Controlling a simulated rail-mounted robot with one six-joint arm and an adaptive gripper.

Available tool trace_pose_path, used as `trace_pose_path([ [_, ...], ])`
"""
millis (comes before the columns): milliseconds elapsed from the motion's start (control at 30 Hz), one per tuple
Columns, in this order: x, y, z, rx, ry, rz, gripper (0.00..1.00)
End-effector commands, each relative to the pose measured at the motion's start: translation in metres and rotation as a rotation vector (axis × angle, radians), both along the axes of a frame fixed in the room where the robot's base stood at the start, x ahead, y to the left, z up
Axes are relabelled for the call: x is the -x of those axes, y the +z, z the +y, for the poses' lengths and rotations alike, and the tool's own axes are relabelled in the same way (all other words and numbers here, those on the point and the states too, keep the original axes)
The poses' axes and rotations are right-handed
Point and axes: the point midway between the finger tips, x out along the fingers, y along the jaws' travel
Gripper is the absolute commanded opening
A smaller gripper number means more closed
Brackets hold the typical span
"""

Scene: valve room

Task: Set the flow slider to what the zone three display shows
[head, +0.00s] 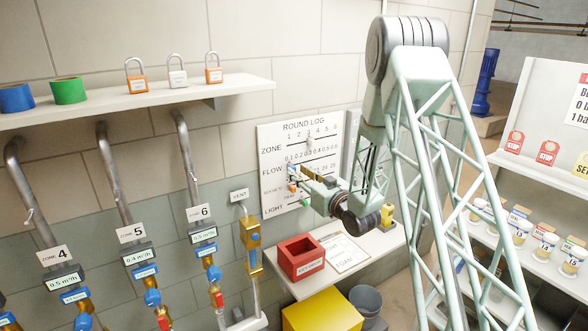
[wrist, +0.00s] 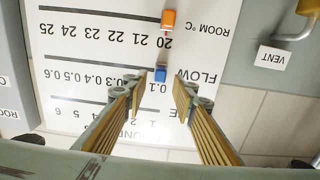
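The ROUND LOG board (head: 277,205) hangs on the wall; the wrist view shows it upside down. Its blue FLOW slider (wrist: 160,75) stands by the 0.1 mark, at the low end of the row. My gripper (wrist: 160,86) is open, its two fingers on either side of the blue slider with gaps between. Contact is not seen. In the head view my gripper (head: 304,178) is close in front of the board and hides part of its rows. The zone three display is not in view; the zone 4 display (head: 64,282) reads 0.5 m³/h.
An orange ROOM °C slider (wrist: 168,18) stands near 20, close to the blue one. A red tray (head: 301,257) sits on the shelf below the board. The VENT pipe (head: 250,240) is left of it.

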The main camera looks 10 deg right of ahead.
Motion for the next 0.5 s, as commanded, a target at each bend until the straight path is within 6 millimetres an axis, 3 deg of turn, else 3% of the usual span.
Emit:
trace_pose_path([
  [200, -0.022, 0.0, 0.009, 0.0, 0.002, 0.0, 0.25],
  [500, -0.034, 0.0, 0.012, 0.0, 0.0, 0.0, 0.25],
])
